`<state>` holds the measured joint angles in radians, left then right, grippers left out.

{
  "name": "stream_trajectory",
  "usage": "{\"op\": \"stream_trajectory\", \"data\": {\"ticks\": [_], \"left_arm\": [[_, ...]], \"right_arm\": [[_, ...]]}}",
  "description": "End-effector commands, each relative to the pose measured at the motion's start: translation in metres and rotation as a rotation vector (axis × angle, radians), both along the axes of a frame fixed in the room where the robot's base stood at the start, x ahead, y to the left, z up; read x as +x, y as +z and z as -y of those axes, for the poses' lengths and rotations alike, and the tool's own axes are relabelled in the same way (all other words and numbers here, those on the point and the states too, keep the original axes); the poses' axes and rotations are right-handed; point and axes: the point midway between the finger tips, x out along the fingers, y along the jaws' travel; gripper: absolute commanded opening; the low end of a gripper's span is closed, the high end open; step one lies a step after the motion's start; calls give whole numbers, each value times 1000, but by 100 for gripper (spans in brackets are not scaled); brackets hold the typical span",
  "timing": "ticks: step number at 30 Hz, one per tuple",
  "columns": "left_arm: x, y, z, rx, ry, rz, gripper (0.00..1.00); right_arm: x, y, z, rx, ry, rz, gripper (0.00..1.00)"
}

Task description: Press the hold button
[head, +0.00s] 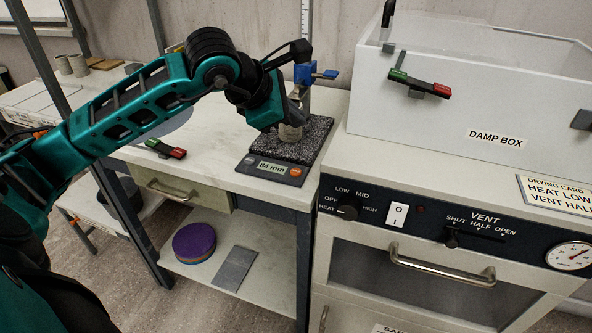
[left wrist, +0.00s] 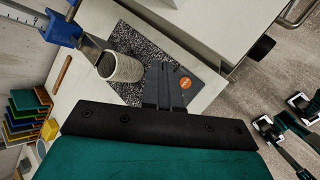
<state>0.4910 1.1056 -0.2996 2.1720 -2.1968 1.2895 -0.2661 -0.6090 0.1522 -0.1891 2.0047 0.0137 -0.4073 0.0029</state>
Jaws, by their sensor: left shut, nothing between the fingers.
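The hold button is a round orange button (head: 296,171) at the right end of the dark front panel of a measuring stand. The panel's display (head: 271,168) reads "84 mm". In the left wrist view the orange button (left wrist: 186,83) shows pale lettering too small to read. My left gripper (left wrist: 165,68) is shut and empty, its fingertips just left of the button in that view. Whether they touch the panel, I cannot tell. In the head view my left wrist hangs over the stand and its fingertips are hard to make out.
A grey clay cup (left wrist: 121,66) stands on the stand's speckled plate (head: 318,135), close to my fingers. A blue gauge slider (head: 305,74) is above it. The damp box (head: 450,110) rises at right.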

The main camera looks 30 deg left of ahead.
Motion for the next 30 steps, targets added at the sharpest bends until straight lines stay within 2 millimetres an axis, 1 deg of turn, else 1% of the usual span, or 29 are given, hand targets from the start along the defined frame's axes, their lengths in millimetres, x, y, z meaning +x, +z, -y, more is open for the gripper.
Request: {"op": "stream_trajectory", "data": {"ticks": [5,8,14,19,21,26,30], "left_arm": [[0,-7,1,-2,-1,-1,0],[0,-16,1,-2,-1,-2,0],[0,-43,1,-3,-1,-2,0],[0,-69,1,-3,-1,-3,0],[0,-78,1,-3,-1,-1,0],[0,-88,1,-3,-1,-1,0],[0,-89,1,-3,-1,-1,0]], "right_arm": [[0,-5,-1,2,0,-1,0],[0,-10,-2,6,0,-5,0],[3,-17,-10,22,8,-2,0],[8,-23,-18,37,21,4,0],[10,-30,-19,40,23,12,0],[10,-43,-18,37,22,9,0],[9,-46,-17,35,20,6,0]]}}
